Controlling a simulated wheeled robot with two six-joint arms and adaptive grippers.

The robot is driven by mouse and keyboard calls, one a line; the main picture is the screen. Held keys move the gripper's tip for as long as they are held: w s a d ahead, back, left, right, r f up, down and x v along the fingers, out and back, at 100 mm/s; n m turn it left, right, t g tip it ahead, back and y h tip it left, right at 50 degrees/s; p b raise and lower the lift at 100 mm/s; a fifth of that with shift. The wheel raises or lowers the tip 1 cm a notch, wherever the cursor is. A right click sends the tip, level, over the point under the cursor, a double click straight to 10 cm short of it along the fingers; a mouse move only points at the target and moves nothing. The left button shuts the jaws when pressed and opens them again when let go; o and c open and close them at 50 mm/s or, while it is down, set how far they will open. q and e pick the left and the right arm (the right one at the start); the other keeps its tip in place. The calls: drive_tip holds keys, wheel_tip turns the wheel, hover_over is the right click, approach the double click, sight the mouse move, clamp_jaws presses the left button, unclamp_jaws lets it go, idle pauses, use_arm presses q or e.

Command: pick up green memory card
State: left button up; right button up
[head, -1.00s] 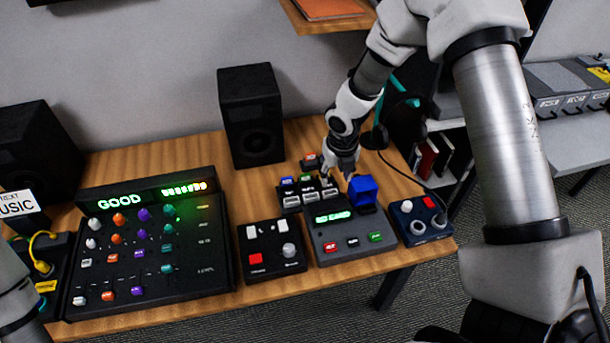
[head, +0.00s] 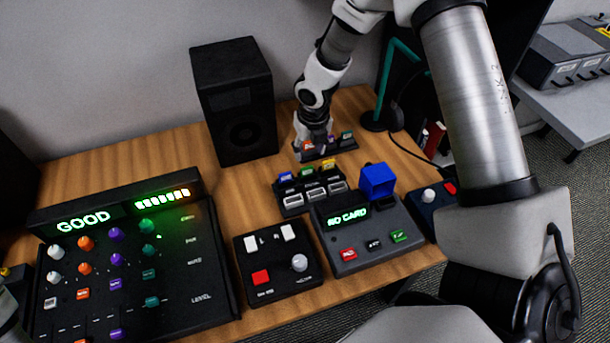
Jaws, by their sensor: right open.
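A black rack (head: 293,207) on the desk holds several cards, with a blue card (head: 286,177), a green card (head: 306,172) and a yellow card (head: 327,165) at its back. Behind it, a low dark holder (head: 322,156) carries an orange-red card (head: 308,146) and a teal-green card (head: 347,136). I cannot tell which green one is the memory card. My right gripper (head: 316,140) is open, pointing down over the back holder, between the orange-red and teal-green cards. Its fingertips are small and partly unclear.
A black control box (head: 276,280), a large mixer (head: 200,292) and a speaker (head: 233,100) stand left. A headphone stand (head: 384,118) is at right.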

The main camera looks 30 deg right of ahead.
sight(307, 168)
drive_tip(key=f, duration=0.2)
drive_tip(key=w+f, duration=0.1)
drive_tip(key=f, duration=0.5)
drive_tip(key=shift+w+f, duration=0.2)
drive_tip(key=shift+s+r, duration=0.1)
drive_tip(key=c, duration=0.6)
